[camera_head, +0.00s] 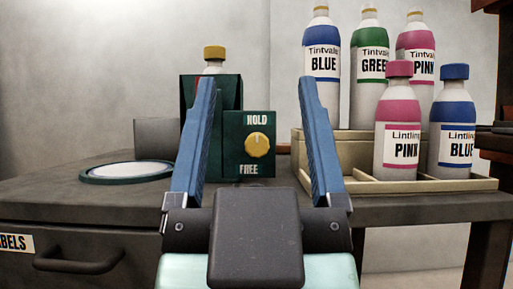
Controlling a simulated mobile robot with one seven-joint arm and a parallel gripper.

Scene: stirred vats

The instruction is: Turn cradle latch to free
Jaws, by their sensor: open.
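The cradle latch is a yellow round knob (257,145) on a dark green panel (233,165), between the word HOLD above and FREE below. A pale mark on the knob is too small to read for sure. The panel joins a dark green cradle (190,95), which holds a bottle with a yellow cap (214,53); most of that bottle is hidden. My gripper (255,95) is open and empty, its two blue fingers wide apart. In the picture the knob lies between the fingers, beyond them; I see no contact, and the exact distance cannot be told.
A stepped beige rack (440,185) at right holds several labelled bottles, including a front pink one (397,125) and a blue one (455,125). A round white dish with a dark rim (127,171) lies at left on the grey bench (60,200). A drawer handle (80,262) projects below.

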